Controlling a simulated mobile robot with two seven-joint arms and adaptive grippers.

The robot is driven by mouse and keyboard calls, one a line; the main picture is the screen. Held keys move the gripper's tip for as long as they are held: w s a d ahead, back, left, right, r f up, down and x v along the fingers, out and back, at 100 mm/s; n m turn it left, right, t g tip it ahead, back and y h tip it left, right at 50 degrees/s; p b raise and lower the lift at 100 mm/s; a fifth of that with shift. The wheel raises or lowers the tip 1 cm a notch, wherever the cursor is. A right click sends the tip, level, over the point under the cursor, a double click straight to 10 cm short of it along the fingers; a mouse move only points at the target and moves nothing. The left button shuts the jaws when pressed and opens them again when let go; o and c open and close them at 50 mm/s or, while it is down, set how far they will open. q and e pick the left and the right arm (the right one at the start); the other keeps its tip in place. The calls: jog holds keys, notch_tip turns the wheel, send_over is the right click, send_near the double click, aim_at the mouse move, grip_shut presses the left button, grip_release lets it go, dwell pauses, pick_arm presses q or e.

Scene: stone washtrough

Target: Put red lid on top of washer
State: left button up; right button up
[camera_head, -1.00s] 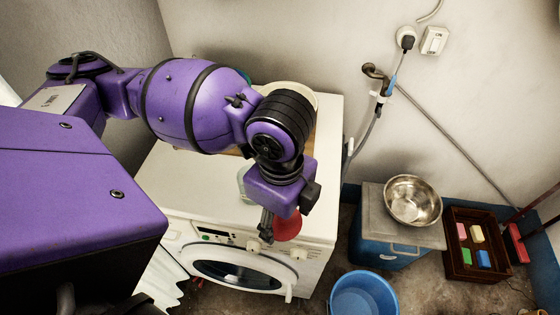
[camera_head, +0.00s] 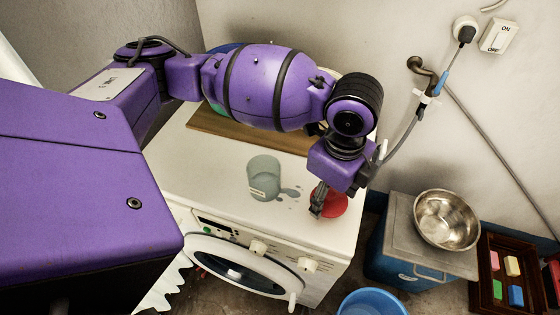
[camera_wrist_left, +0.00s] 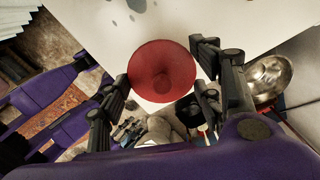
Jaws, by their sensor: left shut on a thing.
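The washer (camera_head: 215,180) is white with a front door, and its flat top faces up. My left gripper (camera_head: 320,200) is shut on the red lid (camera_head: 334,204), over the right front part of the washer top. In the left wrist view the round red lid (camera_wrist_left: 162,72) sits between the two dark fingers (camera_wrist_left: 162,85), with the white washer top (camera_wrist_left: 90,62) behind it. I cannot tell whether the lid touches the top. The wrist hides part of the lid in the head view.
A grey-green cup (camera_head: 263,178) with wet spots beside it stands on the washer, left of the lid. A wooden board (camera_head: 225,128) lies behind. To the right are a metal bowl (camera_head: 447,218) on a blue box, a blue bucket (camera_head: 370,303) and a crate (camera_head: 485,268).

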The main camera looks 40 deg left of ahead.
aim_at(329, 202)
pick_arm(q)
jog(key=f, duration=0.3)
jog(key=shift+w+f, duration=0.25)
jog(key=shift+f, duration=0.1)
pick_arm(e)
jog(key=shift+s+f, duration=0.4)
jog(key=shift+f, duration=0.05)
jog(key=shift+r, duration=0.1)
pick_arm(q)
jog(key=o, duration=0.9)
jog(key=shift+f, duration=0.1)
pick_arm(e)
jog(key=shift+w, duration=0.1)
